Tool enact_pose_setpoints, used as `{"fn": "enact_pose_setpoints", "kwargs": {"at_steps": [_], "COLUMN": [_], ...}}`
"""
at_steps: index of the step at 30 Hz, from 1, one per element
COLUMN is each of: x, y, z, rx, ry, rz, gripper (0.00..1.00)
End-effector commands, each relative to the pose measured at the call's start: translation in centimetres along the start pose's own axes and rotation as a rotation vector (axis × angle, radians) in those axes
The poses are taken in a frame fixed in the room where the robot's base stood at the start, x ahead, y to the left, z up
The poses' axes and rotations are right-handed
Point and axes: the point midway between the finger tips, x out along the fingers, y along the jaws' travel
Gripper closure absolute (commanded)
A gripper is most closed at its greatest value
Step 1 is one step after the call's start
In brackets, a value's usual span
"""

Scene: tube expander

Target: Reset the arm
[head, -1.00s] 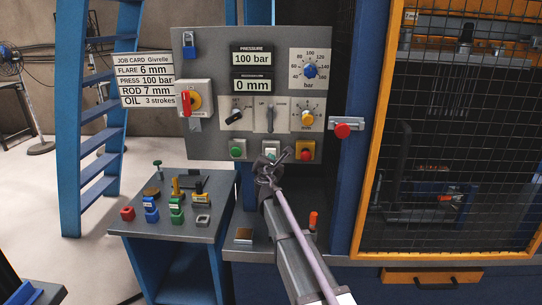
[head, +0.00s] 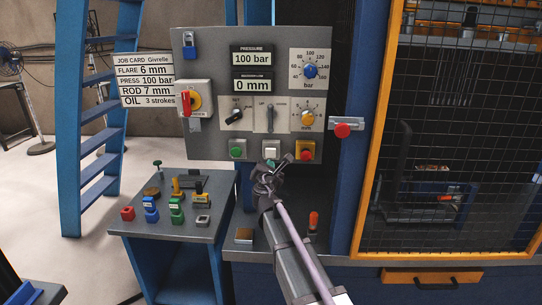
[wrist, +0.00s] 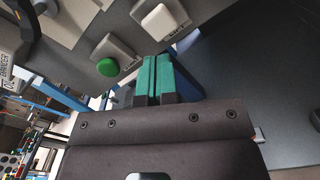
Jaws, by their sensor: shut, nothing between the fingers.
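My gripper (head: 271,164) is in front of the lower edge of the grey control panel (head: 215,75), just below the white button (head: 270,151). In the wrist view its two teal fingers (wrist: 153,75) are shut together with nothing between them. The white button (wrist: 160,20) and the green button (wrist: 108,67) show beyond the fingertips, and the fingers look apart from both. My arm reaches up from the bottom of the head view.
A red button on a yellow box (head: 305,154) sits right of the gripper. A red side knob (head: 342,130) juts out further right. A mesh cage door (head: 460,130) fills the right side. A side table (head: 185,231) with small coloured items stands left.

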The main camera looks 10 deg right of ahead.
Motion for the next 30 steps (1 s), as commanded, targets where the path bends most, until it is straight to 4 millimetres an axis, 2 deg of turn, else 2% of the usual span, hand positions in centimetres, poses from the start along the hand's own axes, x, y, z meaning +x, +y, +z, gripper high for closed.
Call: {"fn": "enact_pose_setpoints", "kwargs": {"at_steps": [7,8,9,11,12,14,15,17,18,21,24,26,30], "x": [0.1,0.1,-0.2,-2.1,-4.1,-8.0,-11.2,-16.5,-20.3,-29.0,-34.8,-36.1,-35.5], "y": [-0.3,-0.8,-2.1,-5.1,-7.4,-10.7,-12.6,-14.5,-15.1,-14.6,-13.1,-12.5,-12.9], "z": [0.2,0.3,0.5,0.5,0.3,0.0,-0.6,-1.6,-2.2,-2.8,-1.9,-0.6,-0.6], "rx": [0.052,0.106,0.231,0.486,0.676,0.964,1.144,1.378,1.502,1.688,1.744,1.766,1.771], "ry": [-0.01,-0.022,-0.043,-0.08,-0.109,-0.158,-0.194,-0.246,-0.276,-0.317,-0.278,-0.256,-0.268], "rz": [-0.017,-0.046,-0.113,-0.261,-0.385,-0.603,-0.764,-1.025,-1.203,-1.613,-1.869,-1.902,-1.897], "gripper": [1.0,1.0,1.0,1.0,1.0,1.0,1.0,1.0,1.0,1.0,1.0,1.0,1.0]}}
